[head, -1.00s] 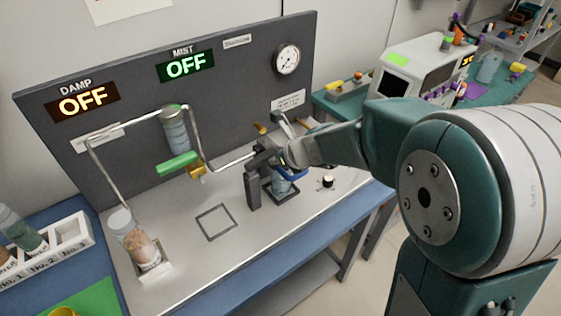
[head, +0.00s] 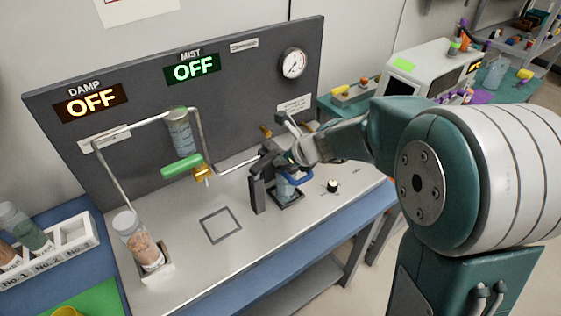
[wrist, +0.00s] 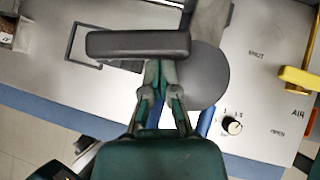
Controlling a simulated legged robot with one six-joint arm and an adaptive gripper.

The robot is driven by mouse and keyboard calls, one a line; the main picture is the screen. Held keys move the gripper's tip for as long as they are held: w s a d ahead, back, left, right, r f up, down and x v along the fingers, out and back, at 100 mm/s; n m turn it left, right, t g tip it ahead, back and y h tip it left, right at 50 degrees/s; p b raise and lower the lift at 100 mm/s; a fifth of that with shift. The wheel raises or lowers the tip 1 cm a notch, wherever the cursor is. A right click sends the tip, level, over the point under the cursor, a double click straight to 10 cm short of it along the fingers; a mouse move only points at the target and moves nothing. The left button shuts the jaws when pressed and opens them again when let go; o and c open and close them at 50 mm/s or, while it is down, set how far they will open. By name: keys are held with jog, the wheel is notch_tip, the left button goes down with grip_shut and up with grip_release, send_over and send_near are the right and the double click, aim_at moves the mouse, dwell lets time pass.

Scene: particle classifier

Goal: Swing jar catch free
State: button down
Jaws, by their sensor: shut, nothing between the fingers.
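A clear jar (head: 285,189) stands in a dark square seat on the bench, under a dark clamp-like fitting. A blue curved lever (head: 299,181) is at its upper right side; part of it shows in the wrist view (wrist: 207,122). A dark grey bar (wrist: 138,44) and a round grey disc (wrist: 208,76) lie by my fingertips in the wrist view. My gripper (wrist: 160,68) is shut and empty, its tips close to the bar's edge and the disc's left side. I cannot tell whether they touch. In the head view my wrist hides part of the fitting.
A black-and-white knob (head: 332,186) is right of the jar. A yellow handle (wrist: 298,78) is at the wrist view's right. A bent pipe connects a jar of pinkish grains (head: 140,248) with an upper cylinder (head: 181,130). An empty square outline (head: 220,225) marks clear bench.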

aim_at(270, 152)
jog(key=w+n+g, duration=0.1)
jog(key=w+n+g+y, duration=0.1)
jog(key=n, duration=0.1)
jog(key=shift+a, duration=0.4)
jog(key=n+g, duration=0.1)
jog(key=w+a+n+g, duration=0.1)
jog(key=n+g+y, duration=0.1)
jog(key=n, duration=0.1)
jog(key=shift+w+a, duration=0.2)
jog(key=shift+a, duration=0.1)
jog(key=a+n+g, duration=0.2)
jog(key=n, duration=0.1)
jog(key=w+a+n+g+h, duration=0.1)
jog(key=a+n+g, duration=0.1)
jog(key=n+g, duration=0.1)
jog(key=shift+w, duration=0.1)
jog(key=shift+a, duration=0.15)
